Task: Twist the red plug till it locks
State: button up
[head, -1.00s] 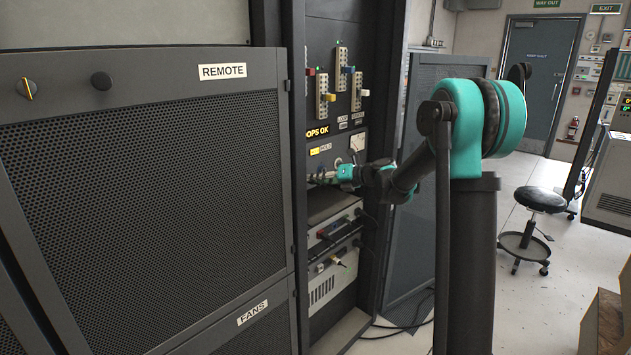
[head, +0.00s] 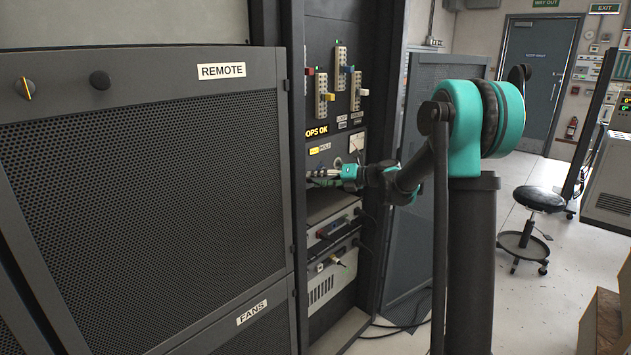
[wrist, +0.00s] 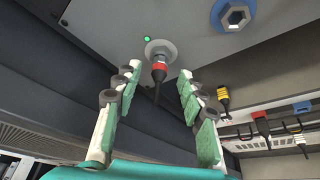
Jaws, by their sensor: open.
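The red plug (wrist: 160,67) shows in the wrist view, seated in a round pale socket (wrist: 161,50) on a dark grey panel, with a black tail pointing toward me. A small green light (wrist: 147,39) glows beside the socket. My gripper (wrist: 158,85) is open, with one green-padded finger on each side of the plug's line. The fingers look apart from the plug, and nothing is between the pads. In the head view my gripper (head: 330,175) is small at the rack, below the OPS OK sign, and the red plug cannot be made out there.
A blue-ringed hex socket (wrist: 233,15) is right of the plug. A yellow-and-black plug (wrist: 224,100) and other connectors hang close to the right finger. In the head view a large perforated cabinet (head: 140,180) stands left; a stool (head: 530,225) stands right on open floor.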

jog(key=v, duration=1.1)
jog(key=s+d+f+n+h, duration=0.4)
jog(key=s+d+f+n, duration=0.2)
jog(key=s+n, duration=0.4)
jog(key=s+d+f+n+h, duration=0.5)
jog(key=s+f+n, duration=0.4)
jog(key=s+n, duration=0.2)
jog(key=s+d+f+n+g+h, duration=0.1)
jog(key=s+d+f+n+h, duration=0.4)
jog(key=s+f+n, duration=0.3)
jog(key=s+d+n, duration=0.1)
jog(key=s+n, duration=0.2)
jog(key=s, duration=0.3)
jog(key=shift+d+f, duration=0.15)
jog(key=shift+d, duration=0.15)
jog(key=shift+w, duration=0.1)
jog(key=shift+c, duration=0.6)
